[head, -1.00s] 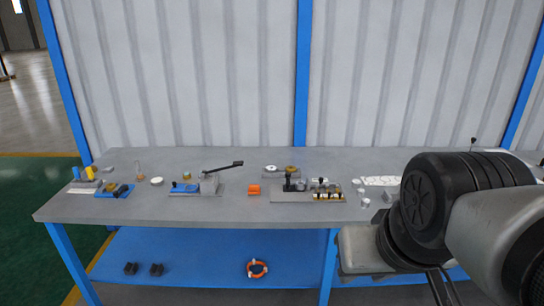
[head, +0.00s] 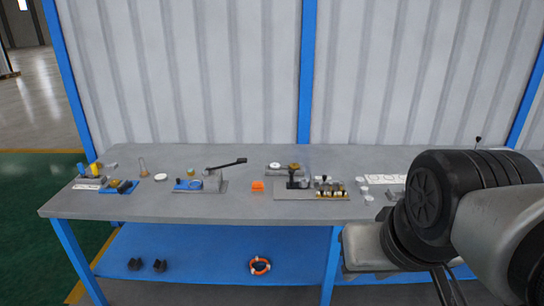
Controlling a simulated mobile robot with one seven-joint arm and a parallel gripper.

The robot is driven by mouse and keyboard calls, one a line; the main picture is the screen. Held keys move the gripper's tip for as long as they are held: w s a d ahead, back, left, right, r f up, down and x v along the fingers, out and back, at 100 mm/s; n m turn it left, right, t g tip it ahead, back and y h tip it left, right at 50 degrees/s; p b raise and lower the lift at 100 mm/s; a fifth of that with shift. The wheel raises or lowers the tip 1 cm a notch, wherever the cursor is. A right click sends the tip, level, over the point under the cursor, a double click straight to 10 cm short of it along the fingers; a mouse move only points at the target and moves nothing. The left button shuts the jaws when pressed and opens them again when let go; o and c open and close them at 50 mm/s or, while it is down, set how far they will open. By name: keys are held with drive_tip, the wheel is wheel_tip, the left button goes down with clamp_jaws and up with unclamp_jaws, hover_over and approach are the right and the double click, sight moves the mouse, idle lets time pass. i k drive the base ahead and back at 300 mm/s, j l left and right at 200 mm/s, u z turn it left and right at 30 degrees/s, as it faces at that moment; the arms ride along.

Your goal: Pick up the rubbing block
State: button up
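Small dark pieces (head: 124,187) also sit on a blue plate at the left. My arm (head: 430,205) fills the right side of the head view, with its black joint in front of the bench. My gripper's fingers do not show. Part of the bench's right end is hidden behind my arm.
White pieces (head: 385,179) lie near my arm. The lower blue shelf holds an orange ring (head: 259,266) and two black blocks (head: 147,265).

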sight(257, 186)
drive_tip(key=i+j+u, duration=0.2)
drive_tip(key=i, duration=0.45)
drive_tip(key=i+j+u, duration=0.15)
drive_tip(key=i+j, duration=0.15)
drive_tip(key=i, duration=0.35)
drive_tip(key=i+j+u, duration=0.2)
drive_tip(key=i, duration=0.5)
drive_tip(key=k+l, duration=0.05)
drive_tip(key=l, duration=0.05)
